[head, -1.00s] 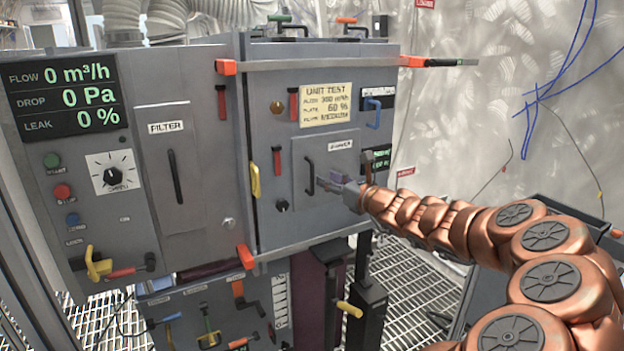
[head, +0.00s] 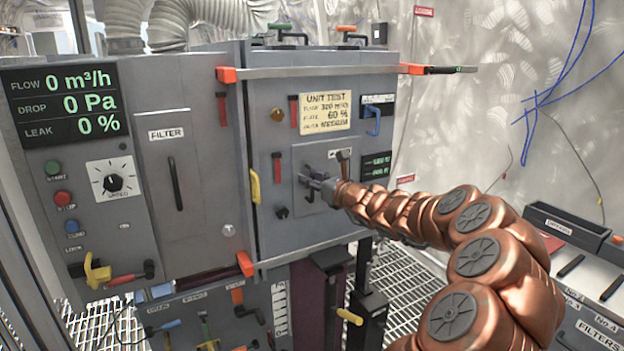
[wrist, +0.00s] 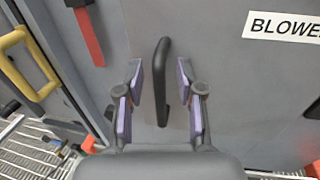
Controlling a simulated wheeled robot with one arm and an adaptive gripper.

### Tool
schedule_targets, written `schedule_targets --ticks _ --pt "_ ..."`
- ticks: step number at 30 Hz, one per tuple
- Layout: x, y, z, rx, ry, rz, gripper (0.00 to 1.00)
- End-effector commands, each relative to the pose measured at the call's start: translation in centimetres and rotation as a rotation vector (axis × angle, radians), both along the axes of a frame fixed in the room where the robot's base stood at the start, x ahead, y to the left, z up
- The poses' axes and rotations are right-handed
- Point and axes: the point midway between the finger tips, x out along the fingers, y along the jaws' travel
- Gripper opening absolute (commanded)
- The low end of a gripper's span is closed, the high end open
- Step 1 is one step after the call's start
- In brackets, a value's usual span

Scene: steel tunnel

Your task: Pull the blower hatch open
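The blower hatch (head: 312,154) is a grey panel on the right-hand cabinet door, and it looks closed. In the wrist view the hatch face (wrist: 235,75) carries a white label (wrist: 285,27) reading "BLOWE", cut off by the picture edge. Its black upright bar handle (wrist: 161,85) stands in the middle of that view. My gripper (wrist: 159,78) is open, with one purple-padded finger on each side of the handle and gaps to both. In the head view my gripper (head: 313,184) is in front of the handle and partly hides it.
A yellow handle (head: 254,186) is on the cabinet door's left edge. A horizontal bar (head: 330,71) crosses the cabinet top. A black post (head: 370,290) stands below the hatch.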

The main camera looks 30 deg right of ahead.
Motion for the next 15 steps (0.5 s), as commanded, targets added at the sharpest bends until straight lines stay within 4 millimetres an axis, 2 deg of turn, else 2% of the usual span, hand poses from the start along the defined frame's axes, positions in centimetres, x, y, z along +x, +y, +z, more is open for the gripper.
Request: schedule_targets --ticks 3,13,15 --pt "-0.02 0.01 0.02 0.000 0.000 0.000 0.36" --pt "-0.03 0.01 0.02 0.000 0.000 0.000 0.02" --pt "-0.03 0.01 0.02 -0.001 0.000 0.000 0.00"
